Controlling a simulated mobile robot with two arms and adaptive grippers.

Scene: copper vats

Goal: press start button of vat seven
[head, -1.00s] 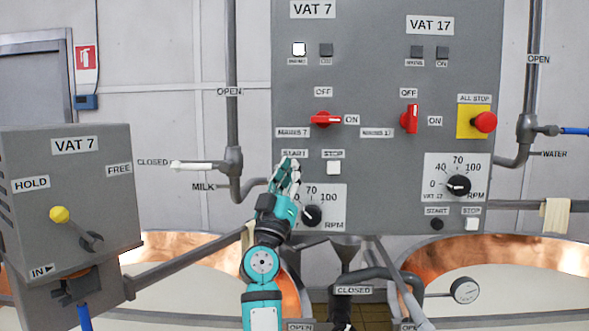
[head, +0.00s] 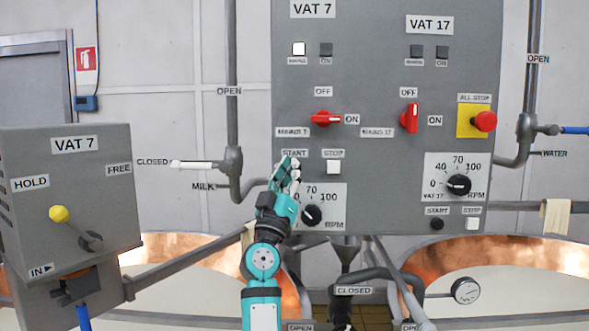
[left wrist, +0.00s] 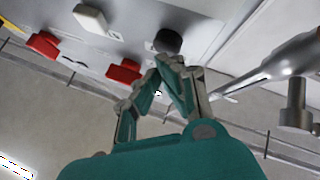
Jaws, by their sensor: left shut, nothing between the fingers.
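The grey control panel (head: 385,140) carries the VAT 7 controls on its left half. The START label (head: 294,153) shows just above my left gripper (head: 288,165), whose fingers are shut and empty. The start button is hidden behind the fingers in the head view. In the left wrist view a round black button (left wrist: 168,41) lies just past the shut fingertips (left wrist: 163,64); I cannot tell whether they touch. The white STOP button (head: 334,167) is to the right of the gripper. The VAT 7 mains lamp (head: 299,49) is white, the ON lamp (head: 326,50) dark. My right gripper is not in view.
The VAT 7 speed knob (head: 312,215) is just below right of the gripper. The red mains 7 switch (head: 325,119) points to ON. The red all-stop button (head: 485,122) is far right. Pipes and a grey VAT 7 box (head: 70,200) stand left.

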